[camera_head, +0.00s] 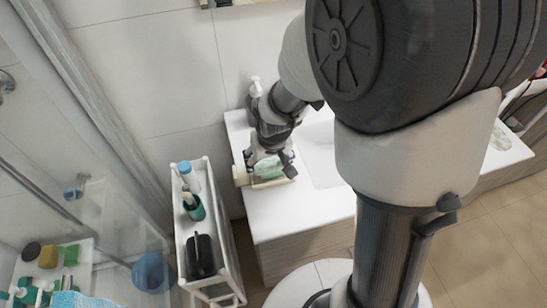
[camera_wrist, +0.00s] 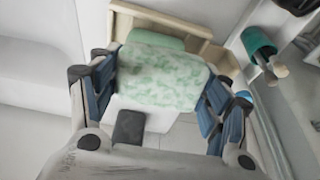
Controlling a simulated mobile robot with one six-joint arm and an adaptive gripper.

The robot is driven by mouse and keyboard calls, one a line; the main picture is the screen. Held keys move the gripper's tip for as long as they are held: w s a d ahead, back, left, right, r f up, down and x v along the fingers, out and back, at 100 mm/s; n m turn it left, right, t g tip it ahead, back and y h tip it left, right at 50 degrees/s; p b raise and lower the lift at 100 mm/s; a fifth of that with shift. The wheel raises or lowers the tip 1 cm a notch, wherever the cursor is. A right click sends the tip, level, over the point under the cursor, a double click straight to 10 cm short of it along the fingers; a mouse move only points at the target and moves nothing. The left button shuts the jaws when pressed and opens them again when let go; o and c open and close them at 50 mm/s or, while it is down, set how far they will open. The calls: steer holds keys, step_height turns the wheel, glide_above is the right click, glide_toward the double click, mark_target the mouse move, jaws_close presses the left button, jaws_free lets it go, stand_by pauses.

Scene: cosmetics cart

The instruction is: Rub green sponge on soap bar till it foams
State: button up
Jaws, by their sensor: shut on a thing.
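My gripper (camera_wrist: 160,82) is shut on the green sponge (camera_wrist: 155,88), a block mottled pale green and white, with a blue-padded finger on either side. Whether the white patches are foam, I cannot tell. A plainer green piece, likely the soap bar (camera_wrist: 156,40), shows just beyond the sponge, mostly hidden by it. It sits in a light wooden tray (camera_wrist: 205,50). In the head view, my gripper (camera_head: 268,160) is low over the wooden tray (camera_head: 240,175) on the white counter, with green showing between the fingers. Whether sponge and soap touch is hidden.
The white counter (camera_head: 285,218) has a sink (camera_head: 322,155) right of the tray and a pump bottle (camera_head: 255,88) behind. At left stands a narrow white cart (camera_head: 225,240) with a blue-capped bottle (camera_head: 187,178), a teal cup (camera_head: 194,208) and a black item (camera_head: 201,255). The counter's front is clear.

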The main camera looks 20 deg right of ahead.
steer(key=shift+a, duration=0.2)
steer(key=shift+d, duration=0.1)
steer(key=shift+d+f+p, duration=0.1)
steer(key=shift+d+p, duration=0.3)
steer(key=shift+d, duration=0.9)
steer(key=shift+a, duration=1.4)
steer(key=shift+d+p, duration=0.55)
steer(key=shift+d, duration=0.85)
steer(key=shift+a, duration=1.4)
steer(key=shift+d+p, duration=0.85)
steer(key=shift+d, duration=0.55)
steer(key=shift+a, duration=1.4)
steer(key=shift+d, duration=0.1)
